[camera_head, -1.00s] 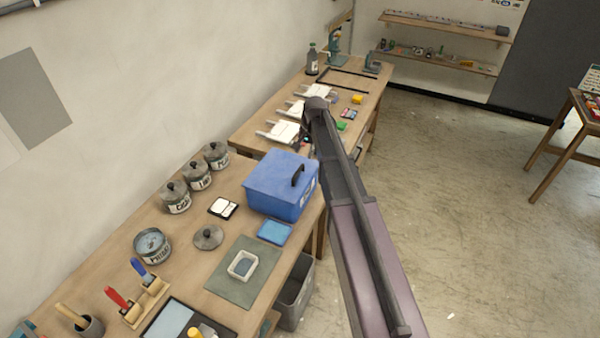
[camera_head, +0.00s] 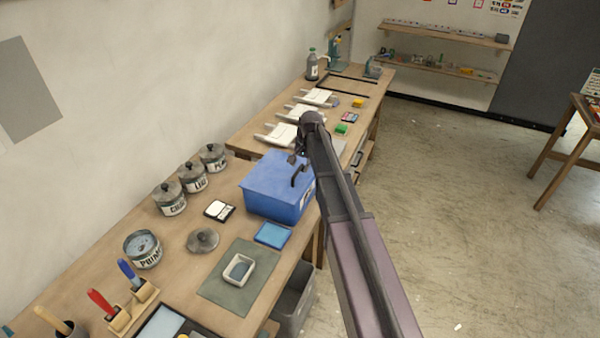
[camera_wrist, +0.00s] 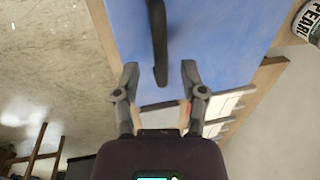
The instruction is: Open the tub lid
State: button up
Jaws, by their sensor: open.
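The blue tub (camera_head: 277,200) stands on the workbench with its blue lid (camera_head: 268,174) closed. A dark handle (camera_head: 299,175) stands up from the lid near its right side. In the wrist view the lid (camera_wrist: 205,30) fills the upper middle, and the dark handle (camera_wrist: 158,45) runs down to between and just beyond my fingertips. My gripper (camera_wrist: 160,75) is open and empty over the lid's edge; it does not visibly touch the handle. In the head view my gripper (camera_head: 298,157) is small and partly hidden by my arm, above the tub's far side.
Lidded pots (camera_head: 191,177) line the wall left of the tub. A blue pad (camera_head: 272,234) and a loose pot lid (camera_head: 203,241) lie in front of it. White trays (camera_head: 283,135) lie on the bench beyond. Open floor (camera_head: 450,200) is to the right.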

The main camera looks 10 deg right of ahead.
jog(key=shift+a+f+b, duration=0.15)
jog(key=shift+f+b, duration=0.35)
jog(key=shift+f, duration=0.25)
jog(key=shift+w, duration=0.1)
grip_shut()
